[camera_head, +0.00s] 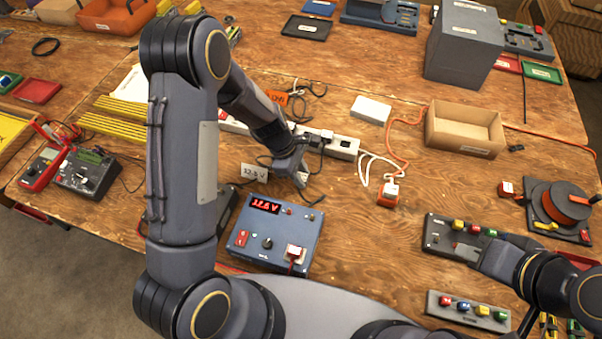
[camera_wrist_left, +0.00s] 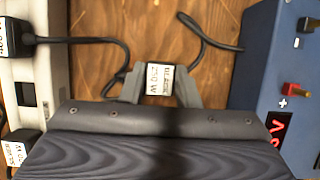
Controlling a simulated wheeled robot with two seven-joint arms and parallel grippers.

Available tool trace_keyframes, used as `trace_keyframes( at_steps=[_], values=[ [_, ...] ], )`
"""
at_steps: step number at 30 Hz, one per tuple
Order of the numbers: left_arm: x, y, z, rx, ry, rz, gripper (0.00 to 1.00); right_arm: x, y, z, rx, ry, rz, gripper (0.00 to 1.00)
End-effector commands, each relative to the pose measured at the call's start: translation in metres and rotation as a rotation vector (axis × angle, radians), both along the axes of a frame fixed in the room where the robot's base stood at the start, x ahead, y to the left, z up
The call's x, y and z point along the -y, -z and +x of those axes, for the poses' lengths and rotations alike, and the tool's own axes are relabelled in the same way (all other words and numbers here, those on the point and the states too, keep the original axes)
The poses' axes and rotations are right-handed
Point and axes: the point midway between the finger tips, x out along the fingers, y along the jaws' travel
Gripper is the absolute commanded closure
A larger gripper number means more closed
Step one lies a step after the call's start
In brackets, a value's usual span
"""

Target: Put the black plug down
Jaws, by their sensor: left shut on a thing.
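My left gripper (camera_head: 302,182) is low over the wooden table, between the power strip (camera_head: 343,148) and the blue meter box (camera_head: 275,243). In the left wrist view, the left gripper (camera_wrist_left: 160,88) is shut on a dark plug (camera_wrist_left: 158,78) with a white label and a black cord; whether the plug touches the table is not clear. Another black plug (camera_wrist_left: 15,40) sits in the strip at the left of that view. My right gripper (camera_head: 468,252) is at the black panel (camera_head: 437,238) with coloured knobs; its jaw opening is too small to tell.
An open cardboard box (camera_head: 465,147) and a cable reel (camera_head: 563,210) are further right. Bare wood (camera_head: 350,235) lies right of the blue box.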

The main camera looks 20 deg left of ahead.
Motion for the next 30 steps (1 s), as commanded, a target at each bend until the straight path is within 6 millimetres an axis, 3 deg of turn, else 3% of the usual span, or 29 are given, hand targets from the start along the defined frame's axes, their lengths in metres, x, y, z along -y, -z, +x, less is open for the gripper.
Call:
trace_keyframes(
  at_steps=[5,6,11,23,30],
  values=[
    [0.000,0.004,0.000,-0.001,0.000,0.000,0.96,0.000,0.003,0.000,0.000,0.000,0.000,1.00],
    [0.000,0.004,0.000,-0.001,0.000,0.000,0.70,0.000,0.003,0.000,0.000,0.000,0.000,1.00],
    [0.000,0.003,0.000,-0.001,0.000,0.000,0.50,0.000,0.002,0.000,0.000,0.000,0.000,1.00],
    [-0.002,-0.006,0.001,0.003,0.001,0.001,0.50,0.000,-0.001,0.000,0.000,0.000,0.000,1.00],
    [-0.020,-0.051,0.002,0.007,0.000,0.000,0.50,0.000,-0.002,0.000,0.000,0.000,0.000,1.00]
  ],
)
